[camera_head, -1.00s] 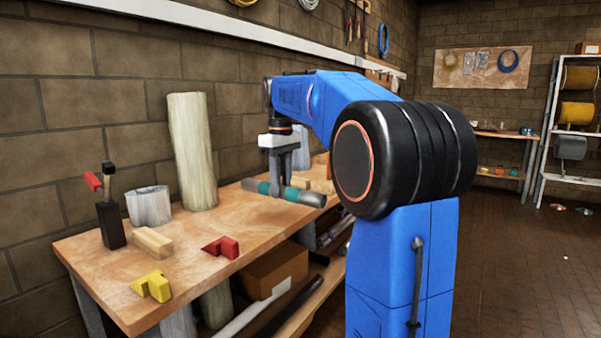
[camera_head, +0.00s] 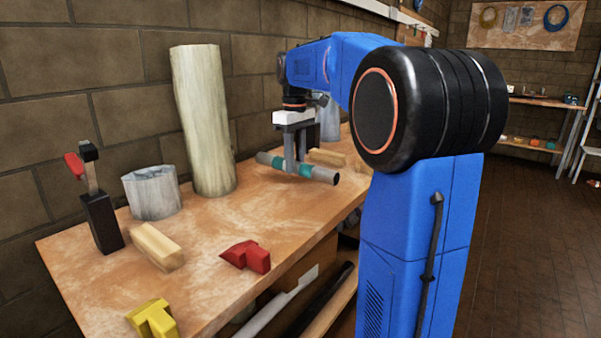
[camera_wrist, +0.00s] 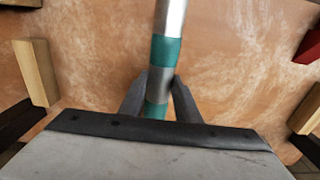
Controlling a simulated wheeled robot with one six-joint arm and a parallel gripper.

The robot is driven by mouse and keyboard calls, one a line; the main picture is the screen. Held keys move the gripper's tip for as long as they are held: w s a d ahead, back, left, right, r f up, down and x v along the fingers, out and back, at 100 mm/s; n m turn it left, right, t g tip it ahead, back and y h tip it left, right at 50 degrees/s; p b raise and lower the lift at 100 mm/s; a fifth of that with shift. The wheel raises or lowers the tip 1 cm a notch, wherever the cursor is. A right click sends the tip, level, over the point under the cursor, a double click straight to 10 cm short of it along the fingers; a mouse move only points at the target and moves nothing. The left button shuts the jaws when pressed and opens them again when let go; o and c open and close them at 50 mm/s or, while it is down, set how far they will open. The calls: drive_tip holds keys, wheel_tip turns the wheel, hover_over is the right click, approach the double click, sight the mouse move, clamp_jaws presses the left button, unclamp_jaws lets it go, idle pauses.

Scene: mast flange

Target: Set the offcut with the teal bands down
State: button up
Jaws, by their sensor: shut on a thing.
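The offcut is a grey pipe piece with teal bands (camera_head: 278,163). My gripper (camera_head: 295,165) points down and is shut on it near its middle, with the pipe lying roughly level across the fingers. In the wrist view the offcut (camera_wrist: 168,50) runs up between my two dark fingertips (camera_wrist: 158,86), and its near end is hidden behind the gripper body. The offcut is over the wooden bench top (camera_head: 220,215); I cannot tell how large any gap beneath it is.
A tall pale cylinder (camera_head: 203,120) and a short grey cylinder (camera_head: 152,193) stand at the back. A clamp-like tool (camera_head: 101,218), wooden block (camera_head: 157,247), red piece (camera_head: 246,256) and yellow piece (camera_head: 153,319) occupy the left part. Bare bench lies between the red piece and my gripper.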

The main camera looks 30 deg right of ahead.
drive_tip(key=shift+f, duration=2.4)
drive_tip(key=shift+f, duration=0.1)
drive_tip(key=o, duration=1.2)
drive_tip(key=shift+c, duration=0.2)
wheel_tip(320, 180, up, 12)
drive_tip(key=shift+r, duration=0.1)
drive_tip(key=shift+s, duration=0.1)
